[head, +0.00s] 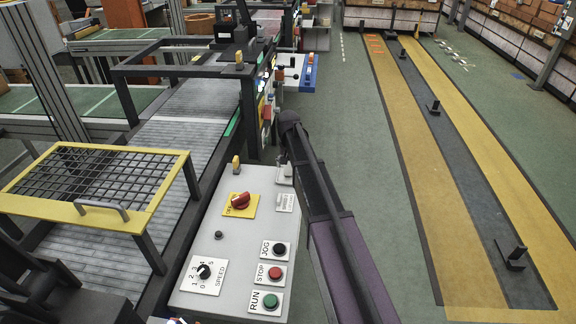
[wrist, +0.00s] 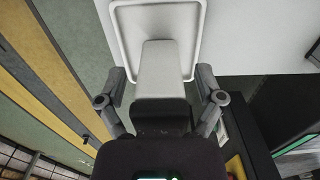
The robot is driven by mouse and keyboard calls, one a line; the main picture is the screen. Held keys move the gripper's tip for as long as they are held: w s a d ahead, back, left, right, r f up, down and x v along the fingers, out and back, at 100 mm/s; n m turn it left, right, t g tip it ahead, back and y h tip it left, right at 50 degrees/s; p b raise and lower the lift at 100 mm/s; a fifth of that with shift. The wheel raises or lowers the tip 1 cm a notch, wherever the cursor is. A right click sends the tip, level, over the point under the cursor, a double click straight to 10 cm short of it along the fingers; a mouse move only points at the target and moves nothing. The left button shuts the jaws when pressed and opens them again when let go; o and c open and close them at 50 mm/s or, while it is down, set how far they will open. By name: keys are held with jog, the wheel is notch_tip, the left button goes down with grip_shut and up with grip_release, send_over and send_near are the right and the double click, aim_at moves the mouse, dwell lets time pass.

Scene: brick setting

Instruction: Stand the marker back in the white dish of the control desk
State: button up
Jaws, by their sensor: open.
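In the wrist view, a pale grey block (wrist: 160,70), which I take to be the marker, lies between the fingers of my gripper (wrist: 160,78). My gripper is open, with a gap on each side of the block. The block overlaps the white-rimmed dish (wrist: 199,28) beyond it; I cannot tell if it rests in the dish. In the head view, the control desk (head: 225,262) is at lower centre. A small pale shape (head: 284,176) at its far right corner seems to be the dish and marker, partly hidden by my arm. My gripper's fingers are not clear there.
The desk carries a red knob (head: 240,200), a speed dial (head: 204,271) and several push buttons. A yellow-framed mesh guard (head: 95,185) and a roller conveyor (head: 185,125) stand left. Open green floor (head: 365,150) and yellow lanes (head: 440,130) lie right.

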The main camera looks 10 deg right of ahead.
jog(key=shift+r+p, duration=1.15)
jog(key=shift+r, duration=0.15)
jog(key=r+p, duration=0.3)
jog(key=shift+s+a+r, duration=0.15)
jog(key=shift+s+r, duration=0.1)
jog(key=shift+s, duration=0.05)
notch_tip(320, 180, up, 8)
jog(key=p, duration=0.8)
jog(key=shift+f, duration=0.15)
jog(key=shift+s, duration=0.1)
jog(key=s+n, duration=0.3)
jog(key=s, duration=2.5)
jog(key=shift+s+n, duration=0.25)
jog(key=shift+n, duration=0.05)
